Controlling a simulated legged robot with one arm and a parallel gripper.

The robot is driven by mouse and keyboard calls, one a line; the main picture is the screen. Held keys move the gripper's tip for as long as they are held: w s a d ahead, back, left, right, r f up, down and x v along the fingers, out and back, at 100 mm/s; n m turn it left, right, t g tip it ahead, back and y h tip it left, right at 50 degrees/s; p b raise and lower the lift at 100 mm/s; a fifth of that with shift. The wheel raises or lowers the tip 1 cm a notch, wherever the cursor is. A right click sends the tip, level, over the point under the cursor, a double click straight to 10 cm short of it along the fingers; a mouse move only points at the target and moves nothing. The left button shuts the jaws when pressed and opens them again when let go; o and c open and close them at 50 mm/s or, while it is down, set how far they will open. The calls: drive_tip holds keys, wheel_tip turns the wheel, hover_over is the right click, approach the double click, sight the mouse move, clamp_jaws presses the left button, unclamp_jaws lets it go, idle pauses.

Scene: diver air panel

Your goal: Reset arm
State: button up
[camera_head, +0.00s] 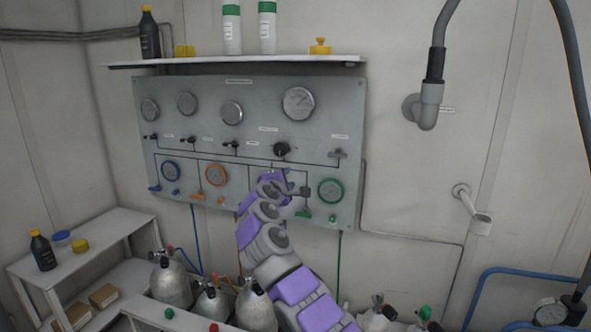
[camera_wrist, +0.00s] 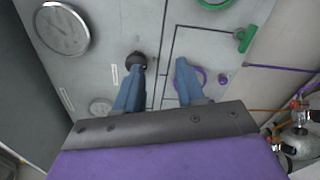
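My purple and grey arm reaches up from the bottom of the head view to the lower right middle of the air panel (camera_head: 225,140). My gripper (camera_head: 297,189) is in front of the panel there, left of the green-ringed gauge (camera_head: 331,190). In the wrist view my gripper (camera_wrist: 157,78) has two blue fingers set well apart, with only panel surface seen between them. A black knob (camera_wrist: 136,60) appears at the left fingertip and a purple ring (camera_wrist: 190,72) behind the right finger. I cannot tell whether either finger touches the panel.
A shelf (camera_head: 240,61) with bottles runs above the panel. Gas cylinders (camera_head: 171,283) stand below it, around my arm. A white side table (camera_head: 85,262) is at the left. A grey pipe (camera_head: 428,110) and bare wall are to the right.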

drive_tip(key=s+d+m+g+h, duration=0.3)
drive_tip(key=d, duration=0.6)
drive_tip(key=s+d+m+g+h, duration=0.2)
drive_tip(key=s+d+g, duration=0.15)
drive_tip(key=d, duration=0.45)
drive_tip(key=s+d+f+m+g, duration=0.1)
drive_tip(key=s+d+m+g, duration=0.25)
drive_tip(key=s+d, duration=0.45)
drive_tip(key=s+d+f+m+g, duration=0.15)
drive_tip(key=s+d+m, duration=0.3)
drive_tip(key=s, duration=0.75)
drive_tip(key=s+f+m+g+y, duration=0.1)
drive_tip(key=s+f+g+y, duration=0.15)
drive_tip(key=s, duration=0.55)
drive_tip(key=s+f+m+g+y, duration=0.15)
drive_tip(key=s+f, duration=0.25)
drive_tip(key=s, duration=0.4)
drive_tip(key=s+a+f+m+y, duration=0.1)
drive_tip(key=s+a+f+y, duration=0.1)
drive_tip(key=s, duration=0.6)
drive_tip(key=s+a+f+g+y, duration=0.1)
drive_tip(key=s+a+f+y, duration=0.1)
drive_tip(key=s+a+f, duration=0.3)
drive_tip(key=s+a+f+m+g+y, duration=0.1)
drive_tip(key=s+a+f, duration=0.3)
drive_tip(key=s, duration=0.7)
drive_tip(key=shift+a+m+y, duration=0.35)
drive_tip(key=shift+a+y, duration=0.15)
drive_tip(key=shift+a, duration=0.45)
